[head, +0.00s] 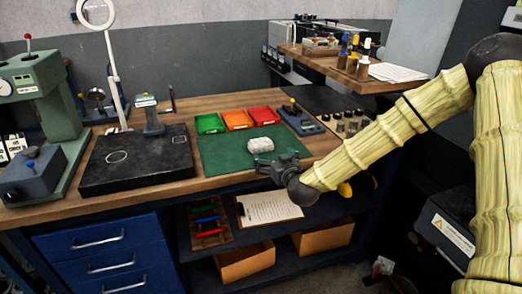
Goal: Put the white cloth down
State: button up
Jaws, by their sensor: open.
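The white cloth (260,145) lies as a small bundle on the green mat (222,158) on the wooden workbench. My gripper (262,161) is at the end of my yellow-sleeved arm, which reaches in from the right. It is open, just in front of the cloth and low over the mat's front edge. The cloth is outside the fingers as far as this view shows. I cannot tell whether a fingertip touches it.
Green (209,123), orange (235,118) and red (262,115) bins stand behind the mat. A black surface plate (135,168) is to the left, and a blue-grey fixture (300,119) is to the right. A clipboard (268,208) lies on the shelf below.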

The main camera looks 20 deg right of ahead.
aim_at(261, 142)
jog(key=shift+w+d+r, duration=0.2)
jog(key=shift+w+r, duration=0.15)
jog(key=shift+r, duration=0.05)
jog(key=shift+w, duration=0.4)
jog(key=shift+w+a+f+p, duration=0.1)
jog(key=shift+w+f+p, duration=0.25)
jog(key=shift+w, duration=1.25)
jog(key=shift+w+a+f+p, duration=0.1)
jog(key=shift+w+f+p, duration=0.3)
jog(key=shift+w, duration=1.2)
jog(key=shift+w+a+f+p, duration=0.15)
jog(key=shift+w+p, duration=0.35)
jog(key=shift+w, duration=1.1)
jog(key=shift+d, duration=0.1)
jog(key=c, duration=1)
jog(key=shift+o, duration=0.2)
